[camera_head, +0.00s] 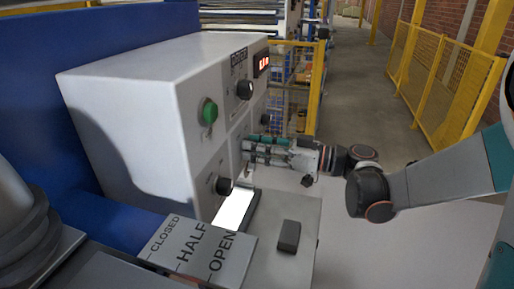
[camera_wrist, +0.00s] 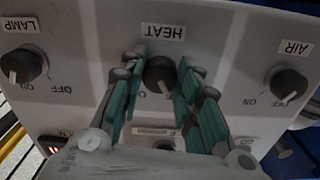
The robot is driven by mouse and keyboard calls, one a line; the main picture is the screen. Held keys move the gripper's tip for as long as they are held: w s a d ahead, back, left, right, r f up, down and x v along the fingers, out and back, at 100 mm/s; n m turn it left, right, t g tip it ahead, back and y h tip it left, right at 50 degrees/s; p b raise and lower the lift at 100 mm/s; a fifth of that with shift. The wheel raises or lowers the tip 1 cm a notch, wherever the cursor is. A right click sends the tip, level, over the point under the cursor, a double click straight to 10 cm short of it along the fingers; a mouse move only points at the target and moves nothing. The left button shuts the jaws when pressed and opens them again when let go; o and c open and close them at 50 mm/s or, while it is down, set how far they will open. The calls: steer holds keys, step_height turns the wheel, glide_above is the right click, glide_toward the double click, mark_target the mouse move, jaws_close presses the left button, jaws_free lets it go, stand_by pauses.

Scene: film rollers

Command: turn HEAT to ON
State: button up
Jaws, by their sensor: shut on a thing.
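The HEAT knob (camera_wrist: 159,72) is dark and round, set in the light grey panel below the upside-down HEAT label (camera_wrist: 164,31) in the wrist view. My gripper (camera_wrist: 161,76) has its green-padded fingers on either side of the knob, shut on it. The fingers partly cover the knob's ON and OFF marks; I cannot tell which mark its pointer faces. In the head view my gripper (camera_head: 246,149) reaches from the right to the panel face, hiding the HEAT knob there.
The LAMP knob (camera_wrist: 23,65) and AIR knob (camera_wrist: 287,84) flank HEAT. The control box (camera_head: 140,105) carries a green button (camera_head: 209,112) and a red display (camera_head: 263,64). A lever plate (camera_head: 200,246) marked CLOSED, HALF, OPEN is below. A yellow fence (camera_head: 440,85) stands behind right.

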steer(key=shift+m, duration=0.4)
steer(key=m, duration=1.1)
stand_by(0.6)
steer(key=o, duration=1.1)
steer(key=shift+c, duration=0.2)
steer(key=v, duration=1.2)
